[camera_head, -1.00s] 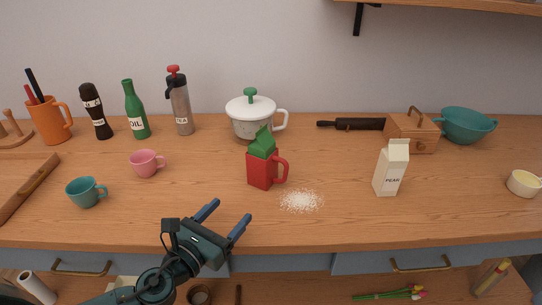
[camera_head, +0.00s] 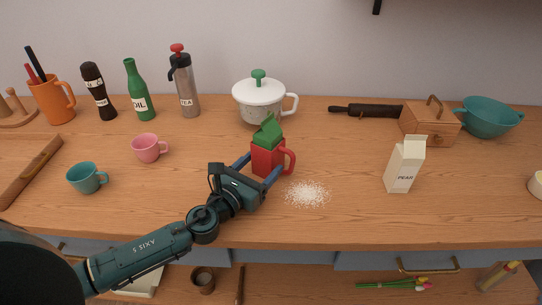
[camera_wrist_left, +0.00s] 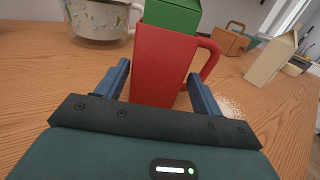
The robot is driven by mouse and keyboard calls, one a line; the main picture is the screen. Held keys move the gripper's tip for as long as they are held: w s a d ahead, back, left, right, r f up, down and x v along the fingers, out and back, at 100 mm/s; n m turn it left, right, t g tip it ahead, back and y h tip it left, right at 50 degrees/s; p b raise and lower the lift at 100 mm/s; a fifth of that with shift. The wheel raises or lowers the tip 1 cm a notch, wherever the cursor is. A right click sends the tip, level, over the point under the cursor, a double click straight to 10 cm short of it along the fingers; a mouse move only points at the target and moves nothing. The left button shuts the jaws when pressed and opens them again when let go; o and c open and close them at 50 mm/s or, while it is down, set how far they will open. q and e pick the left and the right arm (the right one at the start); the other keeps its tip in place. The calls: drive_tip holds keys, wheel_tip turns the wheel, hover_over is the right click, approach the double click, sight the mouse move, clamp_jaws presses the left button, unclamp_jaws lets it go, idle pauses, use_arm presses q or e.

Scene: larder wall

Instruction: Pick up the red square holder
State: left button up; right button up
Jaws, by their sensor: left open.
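The red square holder (camera_head: 265,160) stands upright on the wooden counter, with its handle on the right and a green carton-shaped thing (camera_head: 268,130) standing in it. In the left wrist view the holder (camera_wrist_left: 160,65) is straight ahead, with the green thing (camera_wrist_left: 173,14) in its top. My left gripper (camera_head: 261,170) is open and low over the counter, its two blue fingers reaching toward the holder. In the left wrist view the fingers (camera_wrist_left: 158,90) lie to either side of the holder's lower front. I cannot tell whether they touch it. My right gripper is not in view.
White grains (camera_head: 307,194) lie right of the holder. A pink cup (camera_head: 147,148) and a teal cup (camera_head: 84,179) stand to the left. The counter front edge is clear.

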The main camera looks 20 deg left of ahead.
use_arm(q)
drive_tip(key=x, duration=0.2)
drive_tip(key=r+p+x, duration=0.1)
drive_tip(key=x, duration=0.1)
drive_tip(key=shift+w, duration=0.3)
drive_tip(key=shift+w+f, duration=0.1)
drive_tip(key=shift+w, duration=0.2)
drive_tip(key=c, duration=0.8)
